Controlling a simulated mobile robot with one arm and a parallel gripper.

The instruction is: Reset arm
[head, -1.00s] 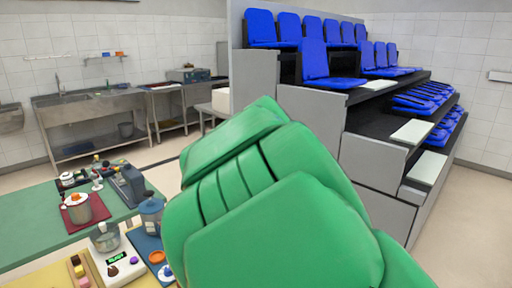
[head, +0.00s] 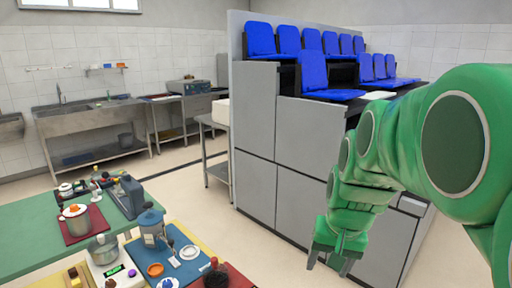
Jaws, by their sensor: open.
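My green arm (head: 400,140) comes in from the right edge of the head view and hangs down. My gripper (head: 328,268) is at its lower end, in front of the grey stepped stand (head: 255,130). Its fingers point downward and are apart, with nothing visible between them. The gripper is to the right of the table with the utensils, over open floor in the picture.
A table (head: 35,225) at lower left holds pots, a grey machine (head: 128,195), a blue mat (head: 185,262) and small items. Blue seats (head: 315,70) top the stand. A steel sink (head: 90,115) stands by the back wall. Floor (head: 195,190) between is clear.

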